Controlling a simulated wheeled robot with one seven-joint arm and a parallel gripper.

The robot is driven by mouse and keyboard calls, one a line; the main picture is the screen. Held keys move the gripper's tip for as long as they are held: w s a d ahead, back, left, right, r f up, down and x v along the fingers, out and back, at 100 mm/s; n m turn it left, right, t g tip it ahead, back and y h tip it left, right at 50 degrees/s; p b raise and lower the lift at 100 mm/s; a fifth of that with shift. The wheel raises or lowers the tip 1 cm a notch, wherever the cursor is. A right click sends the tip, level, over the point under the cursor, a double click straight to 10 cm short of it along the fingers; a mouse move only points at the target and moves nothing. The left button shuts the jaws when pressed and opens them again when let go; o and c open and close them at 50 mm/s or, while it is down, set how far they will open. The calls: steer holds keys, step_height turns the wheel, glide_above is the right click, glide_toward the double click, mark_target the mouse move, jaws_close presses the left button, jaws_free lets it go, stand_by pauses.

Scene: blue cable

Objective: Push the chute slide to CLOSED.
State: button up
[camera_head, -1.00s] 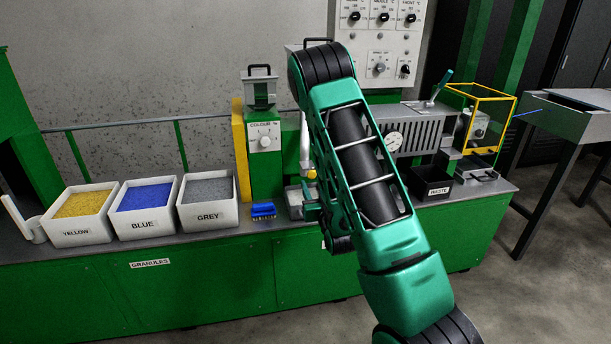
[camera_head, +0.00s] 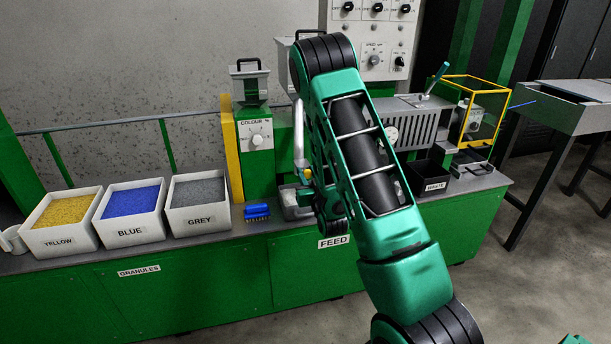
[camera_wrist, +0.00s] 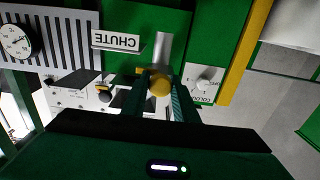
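In the wrist view, which is upside down, a yellow knob (camera_wrist: 159,85) sits in front of a silver metal tube (camera_wrist: 164,50). A CHUTE label plate (camera_wrist: 118,41) is beside the tube. I take the knob for the chute slide's handle; no OPEN or CLOSED mark is readable. My gripper (camera_wrist: 160,97) has one dark finger on each side of the knob; whether they press on it I cannot tell. In the head view, my gripper (camera_head: 318,185) is mostly hidden by my arm, at the bench's middle beside a small yellow part (camera_head: 307,174).
White bins of yellow (camera_head: 60,238), blue (camera_head: 134,227) and grey granules (camera_head: 200,217) stand on the left of the bench. A blue brush (camera_head: 257,211) lies near the COLOUR unit (camera_head: 257,140). A black waste bin (camera_head: 427,178) and yellow-framed guard (camera_head: 470,140) are right.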

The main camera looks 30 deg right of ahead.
mark_target(303, 167)
jaws_close()
steer(key=x, duration=0.4)
steer(key=shift+w+a, duration=0.1)
steer(key=shift+a, duration=0.05)
steer(key=shift+w+r, duration=0.15)
steer(key=shift+w, duration=0.05)
steer(key=o, duration=0.7)
jaws_free()
steer(key=shift+o, duration=0.2)
steer(key=shift+s, duration=0.2)
steer(key=v, duration=1)
steer(key=shift+s+a, duration=0.15)
steer(key=shift+s, duration=0.05)
